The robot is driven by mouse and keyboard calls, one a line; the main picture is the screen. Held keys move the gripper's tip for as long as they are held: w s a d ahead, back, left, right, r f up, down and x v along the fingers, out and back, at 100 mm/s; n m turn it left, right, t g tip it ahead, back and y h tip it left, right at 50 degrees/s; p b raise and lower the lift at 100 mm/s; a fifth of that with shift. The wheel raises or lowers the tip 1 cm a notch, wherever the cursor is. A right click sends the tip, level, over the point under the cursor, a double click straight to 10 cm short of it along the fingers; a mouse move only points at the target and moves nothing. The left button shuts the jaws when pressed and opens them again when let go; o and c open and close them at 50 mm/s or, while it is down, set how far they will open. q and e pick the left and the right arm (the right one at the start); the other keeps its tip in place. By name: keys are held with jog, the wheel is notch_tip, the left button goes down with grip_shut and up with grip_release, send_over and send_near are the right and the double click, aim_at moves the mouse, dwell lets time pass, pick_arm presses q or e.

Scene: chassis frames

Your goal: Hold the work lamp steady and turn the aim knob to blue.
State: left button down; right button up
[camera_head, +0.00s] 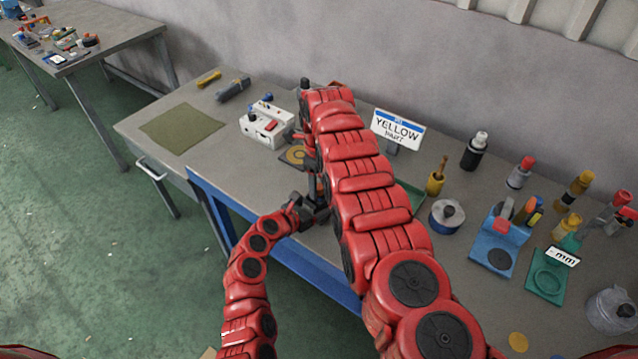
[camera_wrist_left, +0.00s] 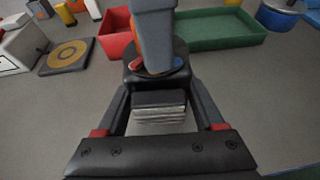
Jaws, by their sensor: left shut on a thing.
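My left gripper (camera_head: 308,212) is at the workbench's front edge in the head view. In the left wrist view my left gripper (camera_wrist_left: 158,98) has its fingers on either side of a black block at the foot of the work lamp (camera_wrist_left: 157,35), shut on it. A grey upright rises from a round black base, which has small orange, red and blue marks. I cannot tell whether this is the aim knob or where it points. My right arm (camera_head: 365,180) reaches over the bench and hides most of the lamp. My right gripper is hidden behind that arm.
A white box (camera_head: 265,128) and a green mat (camera_head: 182,128) lie left. A blue tray (camera_head: 497,243), a green tray (camera_head: 545,275) and several bottles stand right. A red bin (camera_wrist_left: 115,32) is close behind the lamp.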

grip_shut()
jog(key=shift+n, duration=0.4)
jog(key=n, duration=0.3)
jog(key=shift+n, duration=0.3)
jog(key=n, duration=0.3)
jog(key=shift+n, duration=0.4)
jog(key=n, duration=0.4)
jog(key=shift+w, duration=0.1)
jog(key=shift+n, duration=2.1)
jog(key=shift+o, duration=1.5)
grip_release()
